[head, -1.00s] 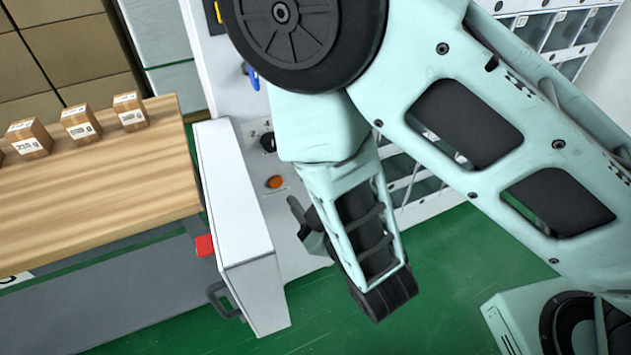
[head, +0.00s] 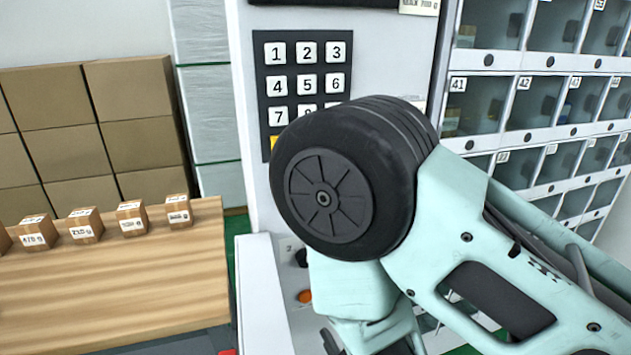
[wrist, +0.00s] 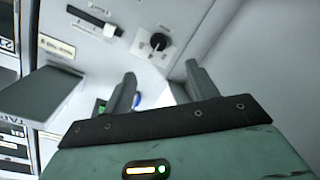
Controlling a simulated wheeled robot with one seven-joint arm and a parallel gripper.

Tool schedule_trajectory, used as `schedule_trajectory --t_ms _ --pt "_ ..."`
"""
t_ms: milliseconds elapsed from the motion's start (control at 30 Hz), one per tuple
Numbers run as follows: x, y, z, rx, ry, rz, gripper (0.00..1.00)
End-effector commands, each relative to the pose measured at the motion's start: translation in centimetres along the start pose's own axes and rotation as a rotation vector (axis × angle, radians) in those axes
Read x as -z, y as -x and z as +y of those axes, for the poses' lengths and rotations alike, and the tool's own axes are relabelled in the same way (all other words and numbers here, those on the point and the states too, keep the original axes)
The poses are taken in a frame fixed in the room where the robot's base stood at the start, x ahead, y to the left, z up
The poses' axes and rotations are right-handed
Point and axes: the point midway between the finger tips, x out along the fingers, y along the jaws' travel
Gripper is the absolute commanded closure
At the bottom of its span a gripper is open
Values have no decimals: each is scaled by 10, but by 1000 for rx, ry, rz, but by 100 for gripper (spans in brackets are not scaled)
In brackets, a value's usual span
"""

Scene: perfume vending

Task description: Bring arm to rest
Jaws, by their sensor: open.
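My gripper (wrist: 158,92) shows in the wrist view with its two dark fingers apart and nothing between them. It faces a white machine panel (wrist: 125,55) with a black knob and a slot, and I cannot tell how far off the panel is. In the head view my arm is folded in front of the vending machine (head: 256,200), and its large dark joint covers part of the keypad (head: 305,52). The gripper's fingers are not clearly seen in the head view.
Several small labelled boxes (head: 86,225) stand on a wooden table (head: 150,285) at the left. Large brown cartons (head: 90,130) are stacked behind it. Numbered locker compartments (head: 475,104) fill the right side. An orange button (head: 305,296) sits low on the machine.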

Motion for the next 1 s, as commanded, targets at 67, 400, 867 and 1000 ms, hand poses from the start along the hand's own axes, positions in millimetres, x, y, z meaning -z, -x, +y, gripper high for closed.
schedule_trajectory --t_ms 67,400,867,1000 --pt "4 -7 4 35 -76 -64 42" --pt "37 -4 0 365 -442 -433 42" --pt "92 100 55 740 -505 -892 42" --pt "94 141 85 771 -445 -1038 42"
